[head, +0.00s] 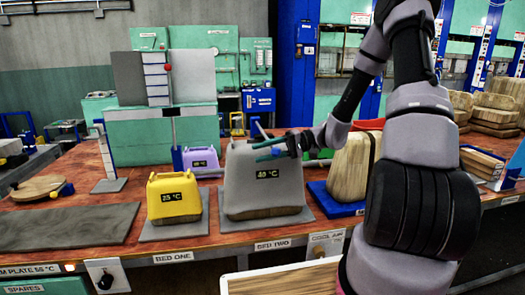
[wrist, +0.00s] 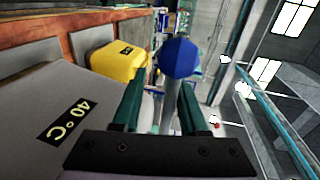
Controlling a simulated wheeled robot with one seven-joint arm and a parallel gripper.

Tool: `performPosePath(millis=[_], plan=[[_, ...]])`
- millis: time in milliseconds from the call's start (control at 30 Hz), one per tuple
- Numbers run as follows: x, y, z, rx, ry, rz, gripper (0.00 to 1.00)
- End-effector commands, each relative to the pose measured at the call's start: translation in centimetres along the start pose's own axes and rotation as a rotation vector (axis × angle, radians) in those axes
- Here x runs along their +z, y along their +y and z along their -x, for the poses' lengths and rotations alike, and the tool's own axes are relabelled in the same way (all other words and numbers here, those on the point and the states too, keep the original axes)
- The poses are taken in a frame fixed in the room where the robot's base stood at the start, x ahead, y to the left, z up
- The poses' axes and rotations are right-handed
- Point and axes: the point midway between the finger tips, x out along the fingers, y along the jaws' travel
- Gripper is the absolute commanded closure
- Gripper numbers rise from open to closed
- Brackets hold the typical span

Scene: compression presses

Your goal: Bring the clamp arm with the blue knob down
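The blue knob (wrist: 179,59) is in the wrist view, at the top of a grey clamp arm (wrist: 172,100). The clamp arm runs between the two green fingers of my gripper (wrist: 161,88). The fingers stand apart with gaps beside the arm, and the knob appears beyond their tips. In the head view my gripper (head: 262,151) is in front of the upper part of the grey 40 °C block (head: 262,185) at bed two. A short grey rod shows just above the fingers there. I cannot make out the blue knob in the head view.
A yellow 25 °C block (head: 174,199) sits at bed one. Behind it stands an upright clamp arm with a red knob (head: 167,67). A lilac block (head: 201,159) is farther back. A wooden block (head: 346,168) on a blue plate stands right of bed two.

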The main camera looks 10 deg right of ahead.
Motion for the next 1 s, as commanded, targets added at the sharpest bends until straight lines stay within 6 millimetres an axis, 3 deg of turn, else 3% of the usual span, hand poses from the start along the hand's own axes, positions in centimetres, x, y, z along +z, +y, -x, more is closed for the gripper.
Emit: performPosePath(millis=[367, 800, 1000], plan=[[-0.1, -0.3, 0.4, -0.004, 0.002, 0.002, 0.55], [-0.1, -0.2, 8.3, -0.003, 0.004, 0.001, 0.55], [-0.1, -0.1, 10.5, -0.002, 0.002, 0.001, 0.55]])
